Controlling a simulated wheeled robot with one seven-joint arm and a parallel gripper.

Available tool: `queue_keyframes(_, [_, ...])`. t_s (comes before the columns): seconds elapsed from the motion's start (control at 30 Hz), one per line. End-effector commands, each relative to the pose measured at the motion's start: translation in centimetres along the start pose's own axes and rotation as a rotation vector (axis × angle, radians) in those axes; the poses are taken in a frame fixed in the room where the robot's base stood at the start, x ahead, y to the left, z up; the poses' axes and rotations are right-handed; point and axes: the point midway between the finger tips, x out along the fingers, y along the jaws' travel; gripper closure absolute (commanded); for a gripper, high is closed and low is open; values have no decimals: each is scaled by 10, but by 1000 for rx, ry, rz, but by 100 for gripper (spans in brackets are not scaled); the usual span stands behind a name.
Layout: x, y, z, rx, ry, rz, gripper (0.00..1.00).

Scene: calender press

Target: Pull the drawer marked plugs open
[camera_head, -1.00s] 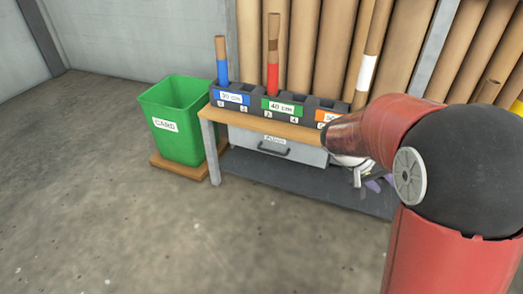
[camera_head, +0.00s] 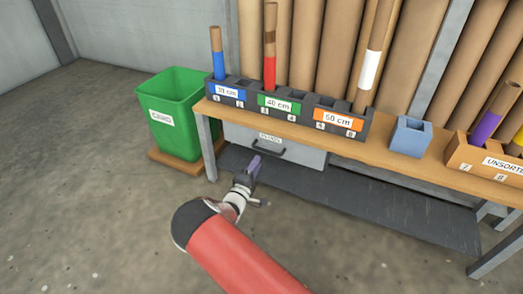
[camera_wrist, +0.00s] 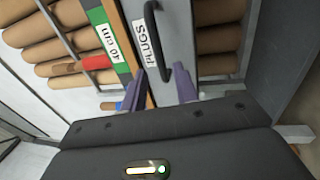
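The grey drawer (camera_head: 305,157) marked PLUGS is under the left part of the wooden bench and looks shut. Its dark bar handle (camera_head: 268,151) is below the label. My gripper (camera_head: 252,166) is in front of and slightly below the handle, with its purple fingers pointing up at the drawer. In the wrist view, the fingers (camera_wrist: 160,80) are apart with nothing held. The handle (camera_wrist: 152,35) and the PLUGS label (camera_wrist: 145,45) are just ahead there, the handle's near end between the fingers in the picture. The remaining gap to the handle is hard to judge.
A green bin (camera_head: 172,116) stands left of the bench. A dark low shelf (camera_head: 400,207) lies below. The floor in front is clear.

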Motion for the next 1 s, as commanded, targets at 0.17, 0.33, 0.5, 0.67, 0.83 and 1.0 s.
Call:
queue_keyframes(0.17, [24, 0, 1, 0, -1, 2, 70])
queue_keyframes(0.33, [51, 0, 2, 0, -3, 1, 70])
queue_keyframes(0.5, [70, 0, 1, 0, -2, 0, 70])
queue_keyframes(0.67, [76, 0, 1, 0, -2, 0, 70])
queue_keyframes(0.83, [76, 0, 1, -1, -2, 0, 70])
queue_keyframes(1.0, [76, 0, 1, -1, -2, 0, 88])
